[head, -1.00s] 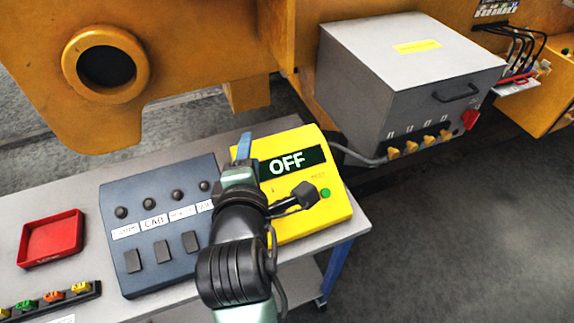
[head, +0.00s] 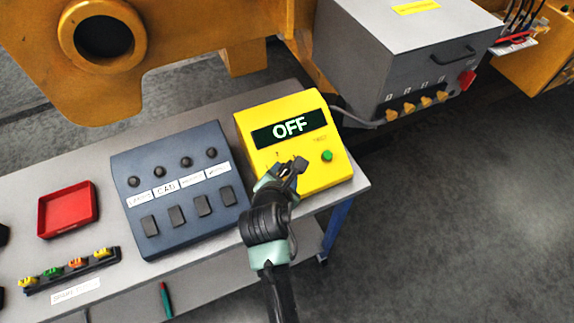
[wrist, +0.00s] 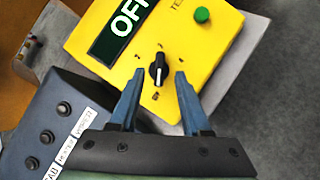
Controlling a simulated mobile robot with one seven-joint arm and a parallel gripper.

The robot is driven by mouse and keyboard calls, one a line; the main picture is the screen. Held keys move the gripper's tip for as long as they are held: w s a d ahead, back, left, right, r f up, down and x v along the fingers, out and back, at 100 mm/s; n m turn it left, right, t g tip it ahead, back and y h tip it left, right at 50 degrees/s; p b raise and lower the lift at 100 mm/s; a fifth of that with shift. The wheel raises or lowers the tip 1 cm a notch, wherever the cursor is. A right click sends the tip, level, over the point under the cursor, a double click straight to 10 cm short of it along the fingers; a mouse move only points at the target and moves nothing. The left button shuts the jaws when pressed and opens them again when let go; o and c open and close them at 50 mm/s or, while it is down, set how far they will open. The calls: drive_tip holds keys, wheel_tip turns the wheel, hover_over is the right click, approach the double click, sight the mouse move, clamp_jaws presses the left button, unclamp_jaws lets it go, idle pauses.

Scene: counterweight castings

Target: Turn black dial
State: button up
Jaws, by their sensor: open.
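The black dial (wrist: 159,69) sits on the face of the yellow box (wrist: 215,60), with a white pointer line and small marks around it. In the wrist view my gripper (wrist: 159,78) is open, its two blue fingers on either side of the dial with gaps to both. I cannot tell whether the fingertips reach down to the dial's height. In the head view my arm and gripper cover the dial on the yellow box (head: 325,180). The box's dark display (head: 290,129) reads OFF.
A green button (head: 327,156) is on the box, right of my gripper. A blue-grey panel (head: 180,190) with several small black knobs and rocker switches stands to the left. A red tray (head: 68,210) lies farther left on the grey table. A grey cabinet (head: 400,60) stands behind.

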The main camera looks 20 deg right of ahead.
sight(287, 168)
drive_tip(key=shift+x, duration=2.4)
clamp_jaws()
